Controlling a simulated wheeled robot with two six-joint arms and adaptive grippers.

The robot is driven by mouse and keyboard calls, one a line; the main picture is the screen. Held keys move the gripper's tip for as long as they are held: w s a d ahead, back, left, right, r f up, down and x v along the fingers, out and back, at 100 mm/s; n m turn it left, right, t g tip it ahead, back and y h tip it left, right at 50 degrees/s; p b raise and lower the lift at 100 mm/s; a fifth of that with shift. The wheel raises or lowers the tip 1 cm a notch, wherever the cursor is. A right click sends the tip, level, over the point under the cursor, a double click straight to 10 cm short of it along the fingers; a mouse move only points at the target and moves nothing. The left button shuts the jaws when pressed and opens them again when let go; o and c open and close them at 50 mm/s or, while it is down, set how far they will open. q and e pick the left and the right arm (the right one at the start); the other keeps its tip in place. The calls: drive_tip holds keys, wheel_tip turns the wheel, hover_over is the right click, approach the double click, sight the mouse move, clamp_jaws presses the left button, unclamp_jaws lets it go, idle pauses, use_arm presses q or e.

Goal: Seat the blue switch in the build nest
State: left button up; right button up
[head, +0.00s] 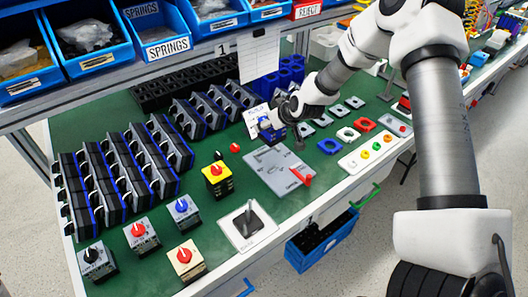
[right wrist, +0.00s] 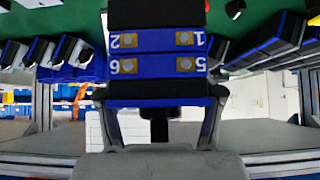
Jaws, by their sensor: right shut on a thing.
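My right gripper (head: 272,122) is shut on a black-and-blue switch body (head: 277,133), held near the far edge of a grey plate. In the right wrist view the switch body (right wrist: 157,55) fills the space between the fingers (right wrist: 158,115), showing metal terminals and the numbers 1, 2, 5 and 6. The grey plate (head: 268,163) has a red lever at its right and looks like the build nest. I cannot tell whether the held body touches the plate. A separate switch with a blue knob (head: 182,207) stands on the mat to the left. My left gripper is out of view.
Racks of black-and-blue blocks (head: 118,175) fill the left of the green mat (head: 140,205). A yellow switch (head: 216,178) and several knobbed switches stand at the front left. A light plate with a black post (head: 248,222) lies in front. Coloured parts (head: 363,125) lie to the right.

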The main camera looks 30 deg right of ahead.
drive_tip(key=f, duration=0.8)
drive_tip(key=shift+s, duration=0.2)
drive_tip(key=shift+f, duration=0.4)
drive_tip(key=shift+c, duration=0.7)
drive_tip(key=shift+s+r, duration=0.1)
clamp_jaws()
drive_tip(key=o, duration=1.7)
unclamp_jaws()
